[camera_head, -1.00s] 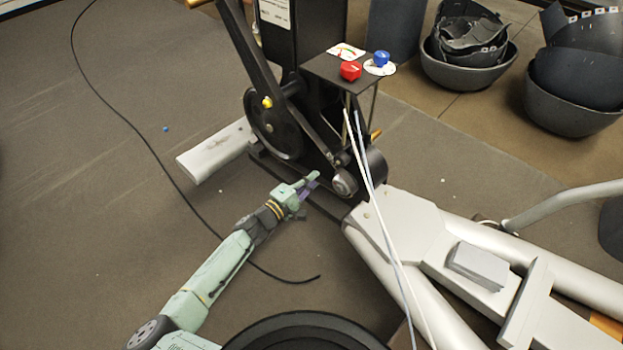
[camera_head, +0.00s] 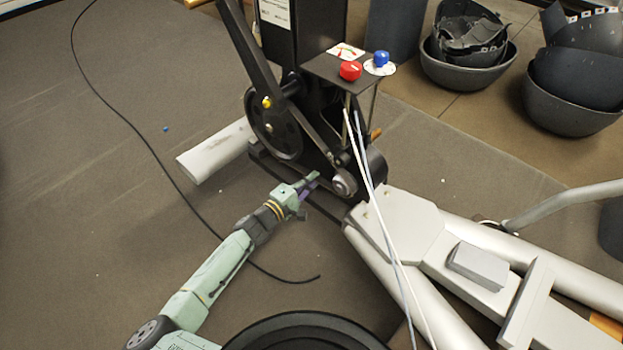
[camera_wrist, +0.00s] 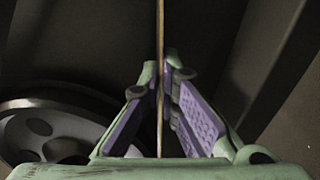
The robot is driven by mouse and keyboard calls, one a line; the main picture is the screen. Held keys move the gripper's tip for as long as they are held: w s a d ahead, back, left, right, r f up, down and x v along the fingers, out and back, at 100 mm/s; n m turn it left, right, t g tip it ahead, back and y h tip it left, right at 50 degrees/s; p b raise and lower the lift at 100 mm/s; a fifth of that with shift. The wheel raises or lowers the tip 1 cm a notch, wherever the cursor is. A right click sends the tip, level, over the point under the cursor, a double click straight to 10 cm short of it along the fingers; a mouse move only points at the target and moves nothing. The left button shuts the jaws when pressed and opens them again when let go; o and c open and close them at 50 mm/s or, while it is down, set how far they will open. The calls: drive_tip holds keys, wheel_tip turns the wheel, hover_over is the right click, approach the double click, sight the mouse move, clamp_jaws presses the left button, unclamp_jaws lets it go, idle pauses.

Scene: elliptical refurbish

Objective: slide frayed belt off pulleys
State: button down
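The belt shows edge-on as a thin tan-edged strip (camera_wrist: 160,40) running down the middle of the wrist view. In the head view, its dark run cannot be told clearly from the black frame. It is linked with the large dark pulley wheel (camera_head: 282,128) and the small pulley (camera_head: 344,183) at lower right. The large wheel's holed rim also shows in the wrist view (camera_wrist: 45,132). My gripper (camera_head: 312,181) is low beside the frame, just left of the small pulley. Its purple-padded fingers (camera_wrist: 162,75) converge on both sides of the belt and appear shut on it. Fraying cannot be made out.
A small shelf with a red knob (camera_head: 350,70) and a blue knob (camera_head: 381,58) stands above the pulleys. Two thin cables (camera_head: 378,215) hang in front. Grey frame tubes (camera_head: 400,222) lie to the right.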

drive_tip(key=shift+p+v, duration=1.35)
drive_tip(key=shift+v, duration=0.9)
idle(3.6)
drive_tip(key=p+v, duration=0.2)
drive_tip(key=v, duration=0.9)
drive_tip(key=shift+s+a, duration=0.2)
drive_tip(key=shift+a, duration=0.05)
idle(0.7)
